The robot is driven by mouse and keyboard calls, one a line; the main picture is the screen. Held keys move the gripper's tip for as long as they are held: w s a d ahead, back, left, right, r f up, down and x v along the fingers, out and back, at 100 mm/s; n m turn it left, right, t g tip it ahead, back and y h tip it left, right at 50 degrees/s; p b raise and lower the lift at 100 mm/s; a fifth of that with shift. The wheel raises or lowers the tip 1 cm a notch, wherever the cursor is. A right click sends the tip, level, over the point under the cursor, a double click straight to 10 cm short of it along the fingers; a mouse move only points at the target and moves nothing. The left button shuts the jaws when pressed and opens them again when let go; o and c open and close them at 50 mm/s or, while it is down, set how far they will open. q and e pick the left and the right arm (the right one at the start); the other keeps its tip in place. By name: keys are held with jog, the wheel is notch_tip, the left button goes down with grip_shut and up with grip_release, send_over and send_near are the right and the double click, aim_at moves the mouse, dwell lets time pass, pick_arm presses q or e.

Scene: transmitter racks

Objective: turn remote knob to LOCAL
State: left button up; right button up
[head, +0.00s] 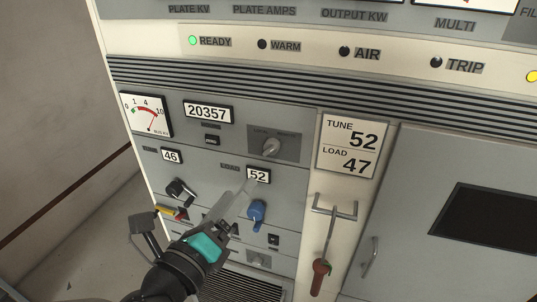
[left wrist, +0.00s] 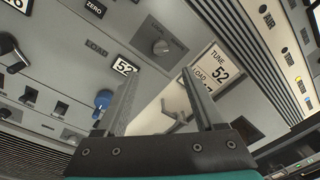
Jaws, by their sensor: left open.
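The remote knob (head: 271,146) is a grey knob on a darker grey plate (head: 291,150), right of the 20357 counter. My right gripper is not in view.
A blue knob (head: 257,212) and a black knob (head: 180,189) sit lower on the panel. A metal handle (head: 335,208) and a red-gripped lever (head: 320,276) are to the right. A TUNE/LOAD card (head: 350,147) hangs beside the plate. The panel around the remote knob is clear.

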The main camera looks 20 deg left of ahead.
aim_at(268, 153)
pick_arm(q)
jog(key=w+b, duration=0.1)
jog(key=w, duration=0.3)
jog(key=w+d+b, duration=0.1)
jog(key=w+b, duration=0.1)
jog(key=w, duration=0.1)
jog(key=w+b, duration=0.1)
jog(key=w, duration=0.3)
jog(key=shift+w+d+r+b, duration=0.1)
jog(key=shift+w+d+b, duration=0.15)
jog(key=shift+w+b, duration=0.1)
jog(key=shift+w+d, duration=0.1)
jog(key=shift+w, duration=0.85)
grip_shut()
